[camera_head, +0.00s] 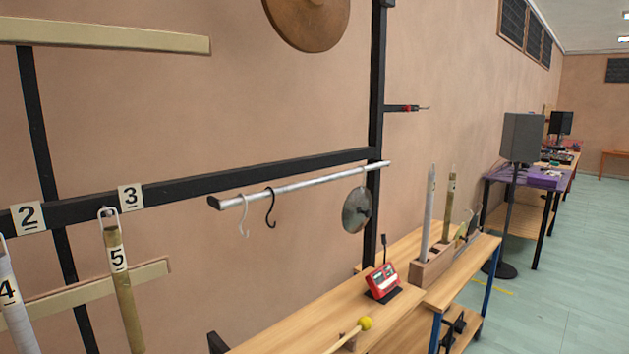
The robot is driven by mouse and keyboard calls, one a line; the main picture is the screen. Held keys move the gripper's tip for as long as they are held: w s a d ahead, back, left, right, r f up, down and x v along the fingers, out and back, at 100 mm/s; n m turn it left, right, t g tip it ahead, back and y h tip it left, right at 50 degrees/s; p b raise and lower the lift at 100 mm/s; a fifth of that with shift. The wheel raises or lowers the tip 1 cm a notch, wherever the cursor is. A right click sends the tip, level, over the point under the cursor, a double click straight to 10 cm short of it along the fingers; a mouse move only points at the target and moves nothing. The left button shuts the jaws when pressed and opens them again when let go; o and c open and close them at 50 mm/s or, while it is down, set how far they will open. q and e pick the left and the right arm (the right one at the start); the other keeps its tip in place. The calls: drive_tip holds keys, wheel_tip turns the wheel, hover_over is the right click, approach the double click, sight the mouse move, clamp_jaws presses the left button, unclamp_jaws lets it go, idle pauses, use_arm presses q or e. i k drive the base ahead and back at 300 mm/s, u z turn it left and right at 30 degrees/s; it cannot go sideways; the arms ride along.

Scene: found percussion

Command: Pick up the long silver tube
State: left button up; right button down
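A long silver-grey tube (428,213) stands nearly upright in a wooden block holder (432,269) on the bench at the right. A gold tube (449,207) stands beside it in the same holder. Another silver-grey tube (14,312), labelled 4, hangs at the left edge and is cut off by the frame. A gold tube (125,296) labelled 5 hangs beside it under the number 3 tag. A horizontal silver rail (320,179) carries hooks and a small disc. Neither of my grippers shows.
The wooden bench (290,331) holds a red device (382,281) and a yellow-headed mallet (365,323). A black frame (250,176) stands before the wall, with a gong (308,20) above. A speaker (522,137) stands behind. The green floor (560,300) at right is clear.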

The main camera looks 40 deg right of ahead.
sight(430, 186)
drive_tip(key=z, duration=2.85)
drive_tip(key=i, duration=1.35)
drive_tip(key=z, duration=0.5)
drive_tip(key=i, duration=1.95)
drive_tip(key=u, duration=1.7)
drive_tip(key=i, duration=0.8)
drive_tip(key=u, duration=0.7)
